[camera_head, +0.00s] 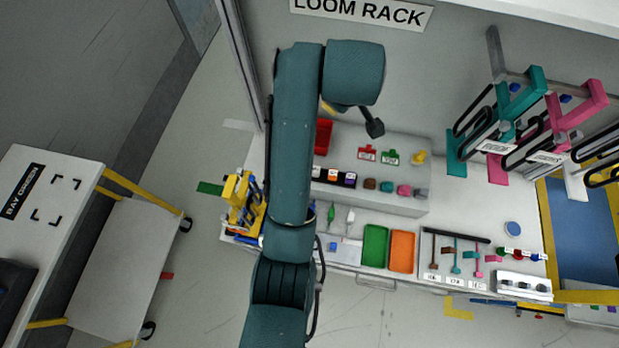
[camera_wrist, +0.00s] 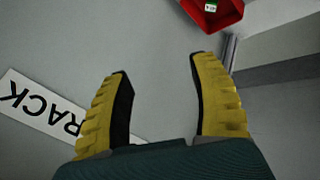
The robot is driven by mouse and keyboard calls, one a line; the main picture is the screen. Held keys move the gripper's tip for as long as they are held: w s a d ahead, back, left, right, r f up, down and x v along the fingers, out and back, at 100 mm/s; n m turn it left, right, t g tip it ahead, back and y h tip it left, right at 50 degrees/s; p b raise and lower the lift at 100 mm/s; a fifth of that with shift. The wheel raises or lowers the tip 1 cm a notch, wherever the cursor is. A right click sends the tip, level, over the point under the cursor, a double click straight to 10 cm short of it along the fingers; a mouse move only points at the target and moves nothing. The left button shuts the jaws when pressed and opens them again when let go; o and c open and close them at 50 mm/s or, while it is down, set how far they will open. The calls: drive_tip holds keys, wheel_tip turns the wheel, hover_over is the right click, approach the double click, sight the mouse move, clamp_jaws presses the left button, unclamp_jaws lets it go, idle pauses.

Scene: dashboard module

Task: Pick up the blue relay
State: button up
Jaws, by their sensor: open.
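I cannot single out the blue relay for sure. A row of small dark blocks with coloured tops (camera_head: 335,177) stands on the raised shelf in the head view, and my arm covers its left side. A small blue piece (camera_head: 332,246) lies on a pale patch on the lower bench, just right of my arm. My gripper (camera_wrist: 160,65) is open and empty in the wrist view, its two yellow fingers wide apart. It faces the grey wall, near the sign. In the head view my wrist is above the shelf's back edge, and the fingers are mostly hidden.
A red bin (camera_wrist: 214,12) shows in the wrist view and behind my arm in the head view (camera_head: 323,136). Green (camera_head: 375,246) and orange (camera_head: 401,252) trays lie in front. Teal and pink hangers (camera_head: 530,95) jut out at right. A yellow object (camera_head: 243,200) stands left.

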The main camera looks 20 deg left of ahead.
drive_tip(key=s+a+f+n+g+h+b, duration=0.1)
drive_tip(key=s+a+f+n+g+b, duration=0.3)
drive_tip(key=f, duration=0.4)
drive_tip(key=s+a+f+n+g+b, duration=0.2)
drive_tip(key=a+f+g+b, duration=0.1)
drive_tip(key=a+f+b, duration=0.3)
wheel_tip(320, 180, down, 11)
drive_tip(key=shift+s+d+f, duration=0.15)
drive_tip(key=f, duration=0.4)
drive_tip(key=f+b, duration=0.1)
drive_tip(key=f, duration=0.1)
drive_tip(key=shift+w+d, duration=0.25)
drive_tip(key=shift+w, duration=0.1)
clamp_jaws()
